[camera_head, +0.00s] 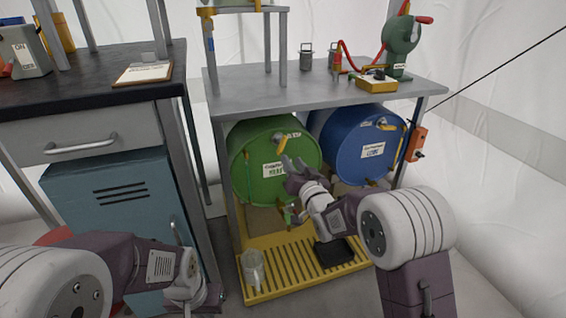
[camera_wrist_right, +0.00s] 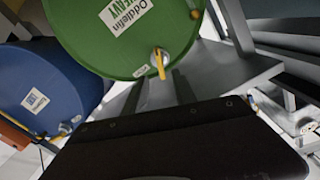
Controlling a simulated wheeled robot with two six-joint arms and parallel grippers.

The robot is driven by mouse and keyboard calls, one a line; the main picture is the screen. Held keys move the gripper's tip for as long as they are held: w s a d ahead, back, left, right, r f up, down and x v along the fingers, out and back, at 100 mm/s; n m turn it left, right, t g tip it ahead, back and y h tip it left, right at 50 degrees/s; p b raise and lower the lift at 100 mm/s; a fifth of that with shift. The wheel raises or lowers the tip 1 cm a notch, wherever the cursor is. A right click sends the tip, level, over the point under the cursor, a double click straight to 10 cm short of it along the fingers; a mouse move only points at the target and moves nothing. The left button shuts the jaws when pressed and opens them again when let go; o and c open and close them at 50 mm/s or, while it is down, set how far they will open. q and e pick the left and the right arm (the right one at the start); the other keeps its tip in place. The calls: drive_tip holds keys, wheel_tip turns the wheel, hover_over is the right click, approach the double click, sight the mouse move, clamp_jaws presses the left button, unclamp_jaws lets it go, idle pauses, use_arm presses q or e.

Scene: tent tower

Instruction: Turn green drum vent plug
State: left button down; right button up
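The green drum (camera_head: 255,190) lies on its side under the grey bench, its labelled face toward me. Its vent plug, with a yellow handle (camera_head: 281,143), is near the top of that face. My right gripper (camera_head: 290,163) is in front of the drum face, just below the plug. In the wrist view its two grey fingers (camera_wrist_right: 157,86) are apart with nothing between them; the plug shows beyond their tips. My left gripper (camera_head: 208,294) is low at the left, away from the drum; its fingers are unclear.
A blue drum (camera_head: 352,140) lies right of the green one. A yellow slatted tray (camera_head: 285,270) below holds a clear jar (camera_head: 253,268) and a black object (camera_head: 335,252). The grey bench (camera_head: 250,92) is close above the drums. A teal cabinet (camera_head: 105,205) stands left.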

sight(283, 147)
drive_tip(key=b+x, duration=0.2)
drive_tip(key=x, duration=0.6)
drive_tip(key=shift+f, duration=0.15)
drive_tip(key=shift+w+a, duration=0.15)
drive_tip(key=shift+w, duration=0.35)
drive_tip(key=shift+r, duration=0.2)
clamp_jaws()
